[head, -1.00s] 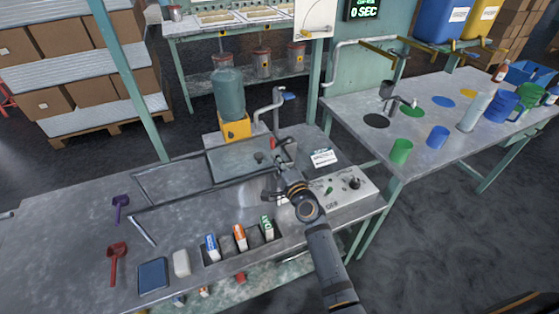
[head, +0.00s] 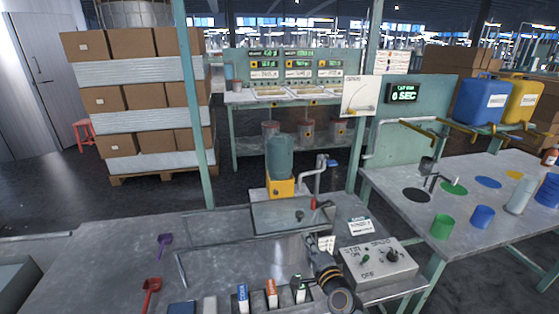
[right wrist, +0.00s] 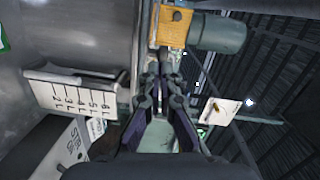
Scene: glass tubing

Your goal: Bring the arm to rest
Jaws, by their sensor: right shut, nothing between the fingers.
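My right gripper (head: 312,241) is shut and empty. It is held above the grey bench beside the control box (head: 378,263), at the front right of the shallow metal basin (head: 285,218). In the right wrist view its dark fingers (right wrist: 165,62) come together, with nothing between them. My right arm comes in from the bottom of the head view and hides part of the bench. My left gripper is not in view.
A teal tank on a yellow base (head: 281,187) stands behind the basin. Several markers sit in a bench slot (head: 257,301). Cups stand on the right table (head: 400,180). The left bench is largely clear.

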